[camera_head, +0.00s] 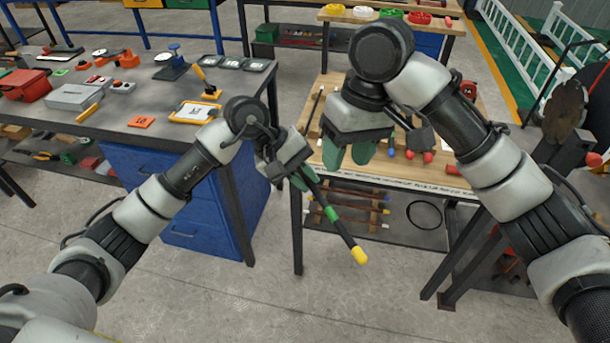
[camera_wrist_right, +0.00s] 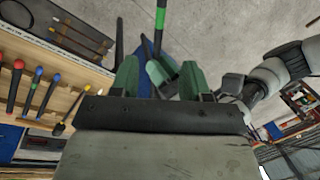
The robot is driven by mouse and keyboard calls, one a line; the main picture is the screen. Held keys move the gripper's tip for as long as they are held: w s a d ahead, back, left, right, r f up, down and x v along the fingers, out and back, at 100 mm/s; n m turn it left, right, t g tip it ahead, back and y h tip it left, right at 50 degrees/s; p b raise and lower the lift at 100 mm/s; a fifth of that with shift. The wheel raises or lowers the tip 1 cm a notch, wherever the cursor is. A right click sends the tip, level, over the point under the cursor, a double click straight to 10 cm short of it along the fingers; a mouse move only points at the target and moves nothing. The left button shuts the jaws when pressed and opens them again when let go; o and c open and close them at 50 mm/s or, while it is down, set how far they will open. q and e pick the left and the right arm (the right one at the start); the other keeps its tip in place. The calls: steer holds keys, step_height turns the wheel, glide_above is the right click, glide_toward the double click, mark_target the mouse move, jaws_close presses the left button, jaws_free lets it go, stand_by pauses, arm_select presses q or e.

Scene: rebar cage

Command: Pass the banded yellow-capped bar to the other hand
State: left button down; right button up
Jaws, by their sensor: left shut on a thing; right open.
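The banded bar (camera_head: 344,232) is dark with a green band and a yellow cap at its lower end. My left gripper (camera_head: 303,178) is shut on it near its upper part, and the bar slants down to the right in free air. My right gripper (camera_head: 348,156) is open and empty, above and right of the left gripper, apart from the bar in the head view. In the right wrist view, the bar (camera_wrist_right: 158,40) shows beyond my open right fingers (camera_wrist_right: 158,75), with my left gripper's green fingers (camera_wrist_right: 160,73) between them. Its other end is hard to make out.
A wooden workbench (camera_head: 322,112) with several capped bars stands behind the grippers. A grey table (camera_head: 150,105) with a blue drawer cabinet (camera_head: 190,215) is at left. Below the held bar is open concrete floor (camera_head: 300,305).

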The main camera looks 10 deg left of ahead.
steer(key=w+d+f+m+t+y, duration=0.1)
steer(key=w+f+m+y, duration=0.3)
steer(key=f, duration=0.7)
steer(key=w+d+f+m+t, duration=0.15)
steer(key=w+f, duration=0.35)
steer(key=f, duration=0.7)
steer(key=s+d+f+m+t+h, duration=0.1)
steer(key=s+d+f, duration=0.25)
steer(key=f, duration=0.75)
steer(key=s+d+f+m, duration=0.2)
steer(key=d+f, duration=0.3)
steer(key=f, duration=0.7)
steer(key=s+d+f+n+h, duration=0.1)
steer(key=s+d+f, duration=0.3)
steer(key=s+f, duration=0.45)
steer(key=s+d+f+h, duration=0.2)
steer(key=s+d+f, duration=0.25)
steer(key=s, duration=0.65)
steer(key=s+d+f+n+h, duration=0.1)
steer(key=s+d+f, duration=0.3)
steer(key=s+f, duration=0.5)
steer(key=s+d, duration=0.3)
steer(key=s, duration=1.1)
steer(key=shift+s+d+f+n+g+h, duration=0.2)
steer(key=shift+s+f+n+g+h, duration=0.05)
steer(key=shift+f+n+g+h, duration=0.2)
